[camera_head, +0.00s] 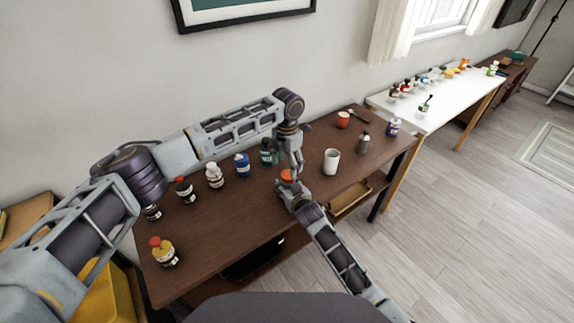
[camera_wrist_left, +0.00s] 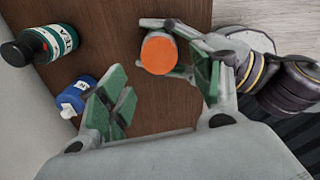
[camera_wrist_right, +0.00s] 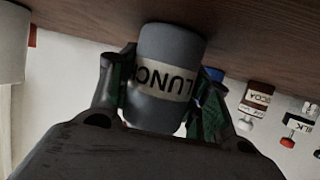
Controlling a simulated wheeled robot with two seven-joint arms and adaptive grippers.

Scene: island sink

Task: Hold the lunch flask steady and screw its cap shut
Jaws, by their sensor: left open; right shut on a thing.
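The lunch flask (camera_wrist_right: 168,75) is a grey cylinder with a pale "LUNCH" label, standing on the dark wooden table. My right gripper (camera_wrist_right: 165,100) is shut around its body; it also shows in the head view (camera_head: 288,191). The orange cap (camera_wrist_left: 158,54) is seen from above in the left wrist view, on top of the flask, and in the head view (camera_head: 286,175). How far it is screwed on cannot be told. My left gripper (camera_head: 291,166) points down just above the cap. Its fingers are spread and empty in the left wrist view (camera_wrist_left: 162,92).
A white mug (camera_head: 331,161) stands close to the right of the grippers. A blue bottle (camera_head: 242,165), a dark tea jar (camera_wrist_left: 40,45) and several other bottles stand to the left.

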